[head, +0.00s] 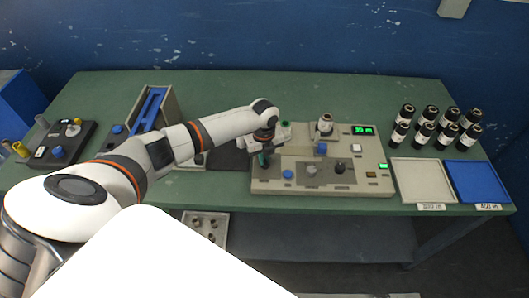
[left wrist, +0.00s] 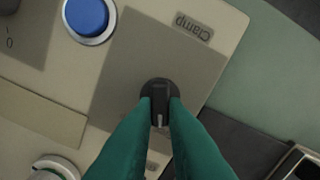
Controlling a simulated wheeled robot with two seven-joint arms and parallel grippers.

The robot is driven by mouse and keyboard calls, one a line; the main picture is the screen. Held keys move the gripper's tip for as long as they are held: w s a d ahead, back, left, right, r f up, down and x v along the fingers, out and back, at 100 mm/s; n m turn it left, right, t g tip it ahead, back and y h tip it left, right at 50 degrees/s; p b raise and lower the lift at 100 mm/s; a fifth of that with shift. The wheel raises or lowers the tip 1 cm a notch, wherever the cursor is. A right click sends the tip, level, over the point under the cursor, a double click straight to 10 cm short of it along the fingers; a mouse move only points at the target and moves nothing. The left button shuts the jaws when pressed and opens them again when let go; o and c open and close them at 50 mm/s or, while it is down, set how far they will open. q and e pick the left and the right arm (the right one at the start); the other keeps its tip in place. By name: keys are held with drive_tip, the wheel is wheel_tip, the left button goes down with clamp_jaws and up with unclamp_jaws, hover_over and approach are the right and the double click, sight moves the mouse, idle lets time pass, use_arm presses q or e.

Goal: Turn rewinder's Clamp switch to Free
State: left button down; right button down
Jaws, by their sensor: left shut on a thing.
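The rewinder (head: 265,186) is a beige machine on the green table, right of centre in the head view. In the left wrist view its Clamp label (left wrist: 193,25) appears upside down above a black rotary switch (left wrist: 160,90). A white mark on the switch points towards the bottom of that view. My left gripper (head: 264,160) reaches down onto the machine's left part. In the left wrist view its green fingers (left wrist: 160,112) are shut on the black switch, one on each side. The position words around the switch are not readable. My right gripper is not in view.
A blue button (left wrist: 87,15) sits near the switch; it also shows in the head view (head: 288,174). Another device (head: 58,150) stands at the left.

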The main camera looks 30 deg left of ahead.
use_arm(q)
drive_tip(key=shift+w+a+n, duration=0.1)
drive_tip(key=shift+n, duration=0.5)
drive_tip(key=c, duration=1.5)
unclamp_jaws()
drive_tip(key=shift+o, duration=0.2)
wheel_tip(320, 180, up, 12)
drive_tip(key=b, duration=0.2)
